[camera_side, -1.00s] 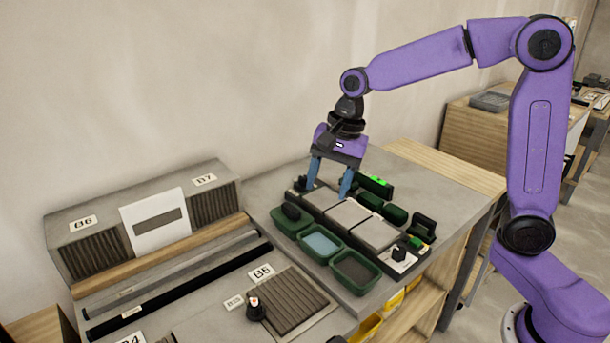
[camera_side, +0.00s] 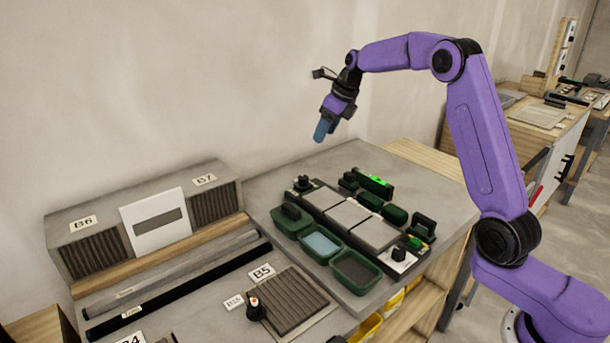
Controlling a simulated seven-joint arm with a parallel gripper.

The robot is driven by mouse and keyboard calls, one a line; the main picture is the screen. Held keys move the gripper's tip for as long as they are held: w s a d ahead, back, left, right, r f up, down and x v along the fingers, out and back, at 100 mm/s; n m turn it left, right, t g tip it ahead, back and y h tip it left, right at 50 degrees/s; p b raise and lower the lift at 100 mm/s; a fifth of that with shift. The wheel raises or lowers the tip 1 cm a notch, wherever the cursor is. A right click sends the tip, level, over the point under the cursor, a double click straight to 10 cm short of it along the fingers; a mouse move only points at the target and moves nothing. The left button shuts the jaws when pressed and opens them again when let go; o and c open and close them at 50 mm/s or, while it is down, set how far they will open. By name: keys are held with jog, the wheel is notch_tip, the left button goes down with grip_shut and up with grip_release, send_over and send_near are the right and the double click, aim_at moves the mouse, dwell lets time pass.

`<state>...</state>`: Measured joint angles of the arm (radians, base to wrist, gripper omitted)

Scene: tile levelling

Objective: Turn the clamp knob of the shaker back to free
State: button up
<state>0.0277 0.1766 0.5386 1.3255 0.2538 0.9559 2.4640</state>
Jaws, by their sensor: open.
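My gripper (camera_side: 322,131), with blue fingers, is open and empty. It hangs in the air in front of the wall, well above the bench, its fingers overlapping in this view. Below it is a dark device (camera_side: 316,204) with several grey square tiles in a row. A black knob (camera_side: 399,253) stands on a white plate at its near right end, and another black knob (camera_side: 302,182) is at its far left end. The pictures do not make clear which knob is the shaker's clamp knob, and no knob's setting can be read. My gripper touches none of them.
Green trays (camera_side: 357,271) line the device's front, and green-black blocks (camera_side: 395,214) its back. A green-lit box (camera_side: 373,182) stands behind. At left are a black knob with a pale, reddish top (camera_side: 255,309), a ribbed plate (camera_side: 287,301) and a vented grey housing (camera_side: 82,242).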

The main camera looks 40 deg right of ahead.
aim_at(304, 177)
jog(key=x, duration=1.7)
jog(key=shift+f, duration=0.1)
jog(key=c, duration=1.1)
